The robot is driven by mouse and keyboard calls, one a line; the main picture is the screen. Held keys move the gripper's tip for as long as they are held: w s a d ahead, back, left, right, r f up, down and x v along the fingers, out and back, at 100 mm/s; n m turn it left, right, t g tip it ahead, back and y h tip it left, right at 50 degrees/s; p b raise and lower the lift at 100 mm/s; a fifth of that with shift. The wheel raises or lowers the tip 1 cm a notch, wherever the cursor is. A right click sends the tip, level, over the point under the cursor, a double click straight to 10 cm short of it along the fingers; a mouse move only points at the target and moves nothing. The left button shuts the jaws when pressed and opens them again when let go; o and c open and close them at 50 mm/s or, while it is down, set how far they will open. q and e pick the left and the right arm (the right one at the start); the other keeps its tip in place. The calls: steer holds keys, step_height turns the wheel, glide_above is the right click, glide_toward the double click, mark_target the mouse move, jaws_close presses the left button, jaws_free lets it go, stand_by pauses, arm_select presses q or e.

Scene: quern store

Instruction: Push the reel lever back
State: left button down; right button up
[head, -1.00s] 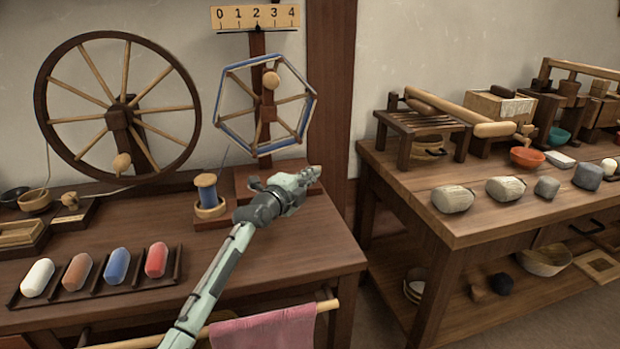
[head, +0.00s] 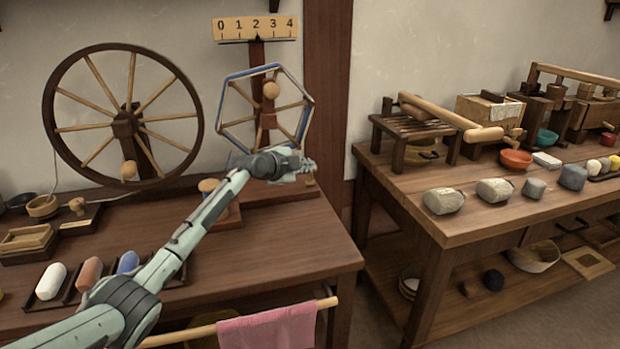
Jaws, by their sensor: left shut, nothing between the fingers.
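The reel (head: 222,105) is a hexagonal wooden frame wound with blue and pale yarn, on a dark post with a round knob (head: 271,90). Its dark base (head: 285,195) stands at the back right of the left table. My left gripper (head: 306,165) is shut and empty, just in front of the reel's lower right and above the base. A small light wooden piece (head: 310,180) shows just below the fingertips; it may be the lever. I cannot tell whether they touch. The lever is otherwise hidden or unclear. My right gripper is not in view.
A spinning wheel (head: 122,122) stands left of the reel. A number board (head: 254,28) is above it. My left arm covers part of the fibre-roll tray and the spool. A pink cloth (head: 268,328) hangs in front. The right table (head: 480,222) holds stones and bowls.

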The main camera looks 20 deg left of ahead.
arm_select(q)
steer(key=shift+w+a+r+g, duration=0.15)
steer(key=shift+w+a+g, duration=0.1)
steer(key=shift+w+g, duration=0.05)
steer(key=shift+w+a+n+g+b, duration=0.15)
steer(key=shift+w+n+g+b, duration=0.15)
steer(key=shift+n, duration=0.2)
steer(key=shift+w+a+b, duration=0.2)
steer(key=shift+w+b, duration=0.1)
steer(key=shift+w, duration=0.05)
steer(key=shift+r, duration=0.1)
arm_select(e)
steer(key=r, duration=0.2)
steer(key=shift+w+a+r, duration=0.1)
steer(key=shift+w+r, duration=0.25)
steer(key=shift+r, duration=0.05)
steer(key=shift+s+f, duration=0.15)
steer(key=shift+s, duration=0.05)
arm_select(q)
steer(key=shift+r, duration=0.15)
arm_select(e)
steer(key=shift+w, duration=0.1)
arm_select(q)
steer(key=shift+r+p, duration=0.5)
steer(key=shift+r, duration=0.15)
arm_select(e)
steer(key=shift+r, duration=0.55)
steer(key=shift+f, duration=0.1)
